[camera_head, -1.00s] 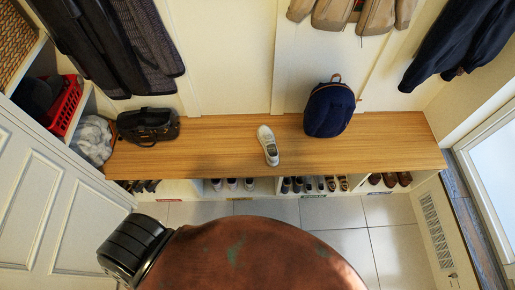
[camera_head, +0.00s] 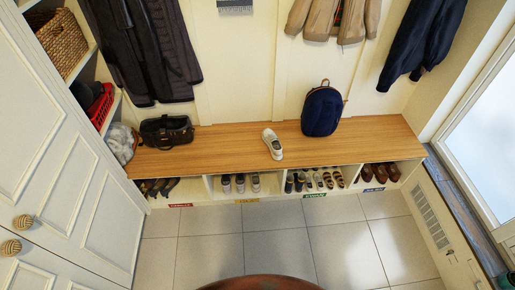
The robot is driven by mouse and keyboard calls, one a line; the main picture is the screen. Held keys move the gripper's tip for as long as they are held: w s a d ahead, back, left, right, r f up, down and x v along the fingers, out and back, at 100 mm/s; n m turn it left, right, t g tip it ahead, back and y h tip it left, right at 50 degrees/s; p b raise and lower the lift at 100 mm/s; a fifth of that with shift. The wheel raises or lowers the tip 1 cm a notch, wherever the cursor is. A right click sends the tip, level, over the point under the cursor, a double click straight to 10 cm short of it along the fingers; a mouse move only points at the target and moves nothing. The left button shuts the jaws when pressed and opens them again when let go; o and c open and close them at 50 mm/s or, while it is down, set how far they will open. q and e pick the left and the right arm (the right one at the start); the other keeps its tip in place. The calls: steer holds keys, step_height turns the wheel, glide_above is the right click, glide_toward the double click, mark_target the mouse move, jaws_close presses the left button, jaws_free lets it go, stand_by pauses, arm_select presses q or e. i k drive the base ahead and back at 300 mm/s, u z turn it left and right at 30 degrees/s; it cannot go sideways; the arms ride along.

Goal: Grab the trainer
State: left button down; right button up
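One white trainer (camera_head: 272,143) sits alone on top of the wooden bench (camera_head: 225,149), near its middle, with its length running roughly front to back. It is left of the blue backpack and apart from it. Neither of my grippers shows in the head view, so nothing is seen touching the trainer. A rounded brown part at the bottom edge hides a little of the floor.
A dark bag (camera_head: 167,131) stands on the bench's left end and a blue backpack (camera_head: 322,111) right of the trainer. Several pairs of shoes fill the cubbies (camera_head: 209,186) below. Coats hang above. A white door (camera_head: 60,150) stands left. The tiled floor (camera_head: 275,230) in front is clear.

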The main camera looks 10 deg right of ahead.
mark_target(269, 136)
steer(key=u, duration=0.55)
steer(key=i, duration=0.65)
steer(key=u, duration=0.55)
steer(key=i, duration=0.8)
steer(key=z, duration=0.8)
steer(key=i, duration=0.6)
steer(key=z, duration=0.5)
